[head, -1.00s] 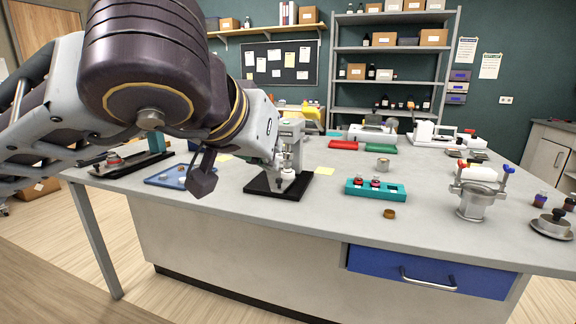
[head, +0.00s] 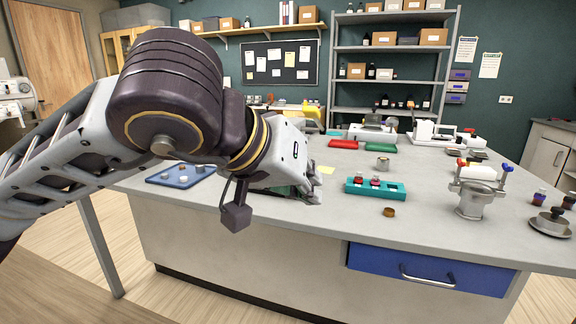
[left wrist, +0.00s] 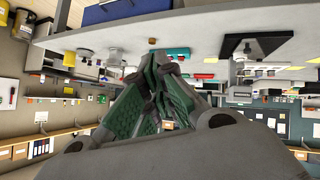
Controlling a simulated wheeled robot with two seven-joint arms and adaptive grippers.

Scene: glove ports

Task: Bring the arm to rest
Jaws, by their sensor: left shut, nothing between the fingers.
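My left arm reaches in from the left in the head view, above the bench (head: 330,226). My left gripper (head: 312,190) shows only in part at the end of the arm, over the left half of the bench top. In the left wrist view its green-padded fingers (left wrist: 155,62) meet at their tips and hold nothing. In the head view the arm hides the black-based device behind it. The black base (left wrist: 255,44) shows upside down in the left wrist view, apart from the fingers. My right gripper is not in view.
A teal rack (head: 394,190) with small bottles and a brown cap (head: 389,212) lie right of the gripper. A metal pot (head: 474,202) stands farther right. A blue tray (head: 158,179) lies left, partly behind the arm. A blue drawer (head: 430,262) is shut.

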